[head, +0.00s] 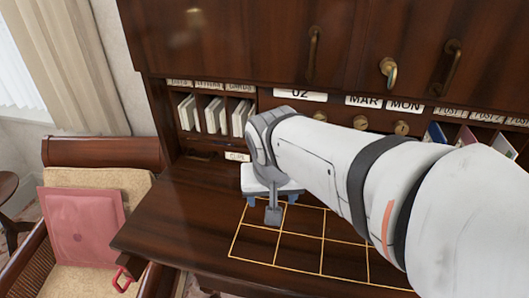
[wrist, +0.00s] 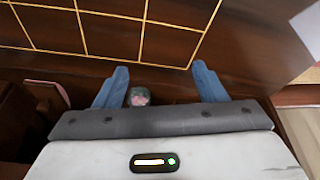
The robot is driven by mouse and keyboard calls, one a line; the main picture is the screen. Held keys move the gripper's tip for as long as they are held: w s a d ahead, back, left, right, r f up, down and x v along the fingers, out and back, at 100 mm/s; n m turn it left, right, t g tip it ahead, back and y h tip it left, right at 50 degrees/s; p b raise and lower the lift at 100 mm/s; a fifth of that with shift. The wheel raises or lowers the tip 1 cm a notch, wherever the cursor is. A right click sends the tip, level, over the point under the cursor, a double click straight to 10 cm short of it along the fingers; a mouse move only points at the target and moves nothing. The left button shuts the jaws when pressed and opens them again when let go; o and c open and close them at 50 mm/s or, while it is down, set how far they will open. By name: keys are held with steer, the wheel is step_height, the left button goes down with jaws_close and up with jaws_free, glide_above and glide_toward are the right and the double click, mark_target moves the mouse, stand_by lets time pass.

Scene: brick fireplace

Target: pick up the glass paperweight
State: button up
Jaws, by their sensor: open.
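A small glass paperweight (wrist: 139,96) with a pink patch inside shows in the wrist view. It sits low in the picture, closer to the left finger, and the grey edge of my gripper body partly covers it. My gripper (wrist: 158,70) is open, with its two blue fingers spread apart and nothing held.
The dark wooden desk (head: 165,235) has a yellow line grid (head: 300,250), whose visible cells are empty. Behind it stand cabinet doors, brass knobs and pigeonholes with cards (head: 215,113). A chair with a pink folder (head: 85,228) is at left.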

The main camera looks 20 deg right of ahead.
steer(key=shift+o, duration=1.3)
steer(key=w+f+m+b, duration=0.1)
steer(key=w+d+f+m+h+b, duration=0.1)
steer(key=w, duration=0.1)
steer(key=w+d+f+m+b, duration=0.1)
steer(key=f+m, duration=0.1)
steer(key=shift+w+d+h, duration=0.25)
steer(key=shift+w+h, duration=0.05)
steer(key=shift+w, duration=0.1)
steer(key=shift+w+d+f, duration=0.1)
steer(key=shift+w+d, duration=0.05)
steer(key=shift+w, duration=0.2)
steer(key=shift+m, duration=0.3)
steer(key=w+d+p, duration=0.1)
steer(key=w+d, duration=0.1)
steer(key=w, duration=0.1)
steer(key=w+d+p, duration=0.1)
steer(key=w+d, duration=0.2)
steer(key=w+d+p, duration=0.1)
steer(key=w+d, duration=0.1)
steer(key=w, duration=0.1)
steer(key=shift+d, duration=0.3)
steer(key=x, duration=0.5)
steer(key=shift+w+d+p, duration=0.1)
steer(key=shift+w+p, duration=0.05)
steer(key=shift+p, duration=0.25)
steer(key=shift+c, duration=0.3)
steer(key=c, duration=1.2)
